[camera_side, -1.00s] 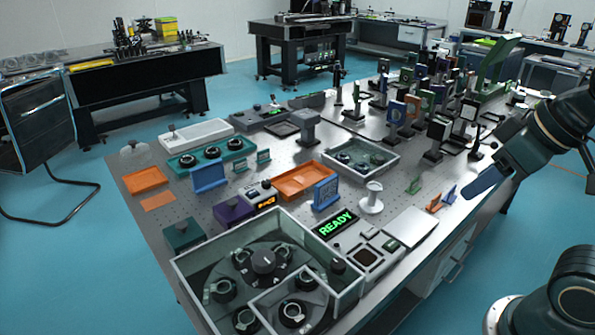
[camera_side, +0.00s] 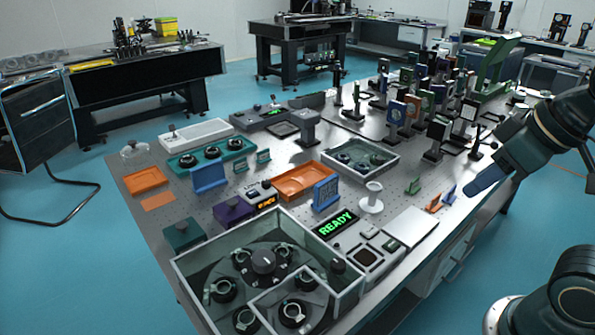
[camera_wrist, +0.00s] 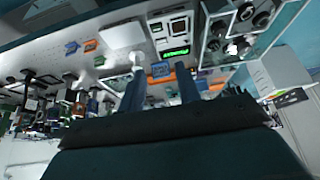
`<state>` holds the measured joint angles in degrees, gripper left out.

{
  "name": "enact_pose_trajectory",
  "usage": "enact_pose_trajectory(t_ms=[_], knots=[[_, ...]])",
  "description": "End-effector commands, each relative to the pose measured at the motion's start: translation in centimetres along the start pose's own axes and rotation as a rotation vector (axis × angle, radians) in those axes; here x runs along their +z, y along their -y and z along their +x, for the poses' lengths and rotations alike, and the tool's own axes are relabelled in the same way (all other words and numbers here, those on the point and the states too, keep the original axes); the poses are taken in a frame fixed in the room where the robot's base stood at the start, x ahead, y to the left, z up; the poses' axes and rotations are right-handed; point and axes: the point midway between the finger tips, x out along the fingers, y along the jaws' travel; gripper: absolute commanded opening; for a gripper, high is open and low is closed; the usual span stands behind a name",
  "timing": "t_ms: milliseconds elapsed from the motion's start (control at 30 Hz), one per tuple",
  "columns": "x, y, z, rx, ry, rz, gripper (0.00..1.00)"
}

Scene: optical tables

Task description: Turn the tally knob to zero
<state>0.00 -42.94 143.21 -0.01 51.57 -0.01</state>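A small grey box (camera_side: 255,193) with an orange lit display (camera_side: 265,203) and dark knobs (camera_side: 266,184) on top stands mid-table, beside the purple block. Its digits are too small to read. I cannot tell for sure which knob is the tally knob. My gripper (camera_side: 480,186) hangs above the right edge of the table, well away from the box and touching nothing. In the wrist view its two fingers (camera_wrist: 160,88) are spread apart with nothing between them. I cannot make out the display box clearly in that view.
A glass-walled box (camera_side: 185,285) with a round carousel stands at the front. A green READY sign (camera_side: 336,224), white stand (camera_side: 372,198), blue frame (camera_side: 326,193) and orange tray (camera_side: 305,181) lie between my gripper and the display box. Upright optics mounts (camera_side: 437,135) crowd the back right.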

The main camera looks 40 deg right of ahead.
Motion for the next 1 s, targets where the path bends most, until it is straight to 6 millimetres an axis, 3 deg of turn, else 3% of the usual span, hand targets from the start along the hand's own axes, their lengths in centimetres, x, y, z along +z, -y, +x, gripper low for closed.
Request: enact_pose_trajectory(t_ms=[167, 367, 667, 1000], knots=[[-0.9, 0.1, -0.1, -0.003, 0.003, -0.010, 0.33], [-3.9, 0.4, 0.0, -0.016, 0.014, -0.045, 0.33], [-11.0, 1.2, 1.3, -0.048, 0.035, -0.132, 0.33], [-18.8, 1.9, 5.1, -0.091, 0.057, -0.232, 0.33]])
